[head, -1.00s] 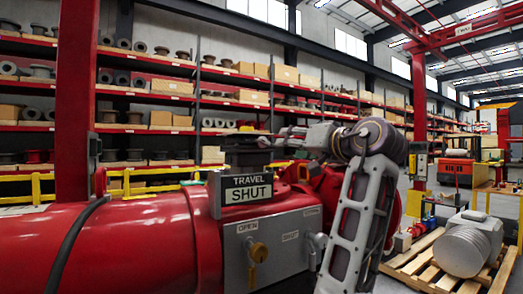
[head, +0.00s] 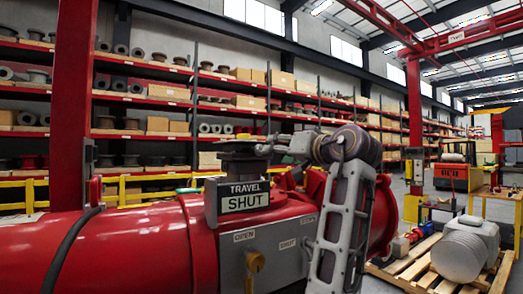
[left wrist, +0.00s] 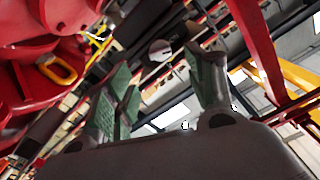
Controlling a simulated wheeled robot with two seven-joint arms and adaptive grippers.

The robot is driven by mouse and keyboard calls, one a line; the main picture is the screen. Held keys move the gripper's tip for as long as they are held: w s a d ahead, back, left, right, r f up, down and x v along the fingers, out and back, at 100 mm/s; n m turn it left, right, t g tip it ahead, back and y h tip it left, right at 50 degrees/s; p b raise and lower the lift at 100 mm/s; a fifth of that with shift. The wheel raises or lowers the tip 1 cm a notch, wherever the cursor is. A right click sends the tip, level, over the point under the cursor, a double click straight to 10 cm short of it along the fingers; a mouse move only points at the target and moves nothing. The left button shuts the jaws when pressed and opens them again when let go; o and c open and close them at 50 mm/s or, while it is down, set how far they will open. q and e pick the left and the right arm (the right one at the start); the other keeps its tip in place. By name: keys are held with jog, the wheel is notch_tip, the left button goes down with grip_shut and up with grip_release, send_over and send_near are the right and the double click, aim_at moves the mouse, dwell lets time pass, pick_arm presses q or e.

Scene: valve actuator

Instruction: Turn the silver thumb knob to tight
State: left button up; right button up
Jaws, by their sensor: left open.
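The red valve actuator (head: 140,252) fills the lower left of the head view. Its sign (head: 244,198) reads TRAVEL SHUT. A grey panel (head: 275,262) below has OPEN and SHUT labels and a brass knob (head: 254,262). The silver thumb knob cannot be made out; my grey arm stands in front of the panel's right end. That arm's far end reaches left near the dark cap on top of the actuator, its fingers too small to read. In the left wrist view my left gripper (left wrist: 160,62) is open, with nothing between its green-padded fingers. My right gripper is not identifiable.
In the left wrist view, red metal with a yellow ring (left wrist: 58,70) lies left of the fingers. In the head view, a grey motor (head: 465,250) sits on a wooden pallet (head: 408,270) at right. Loaded shelves (head: 225,105) and a yellow rail stand behind.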

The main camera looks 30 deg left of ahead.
aim_at(262, 147)
pick_arm(q)
jog(key=p+x, duration=0.2)
jog(key=x, duration=0.7)
jog(key=shift+w+a, duration=0.2)
jog(key=shift+a, duration=0.1)
jog(key=shift+w+a, duration=0.1)
jog(key=shift+a, duration=0.05)
pick_arm(e)
jog(key=shift+s+a+r, duration=0.1)
jog(key=shift+a+r, duration=0.15)
jog(key=shift+r, duration=0.3)
jog(key=shift+a+r, duration=0.25)
jog(key=shift+r, duration=0.3)
pick_arm(q)
jog(key=shift+c, duration=0.2)
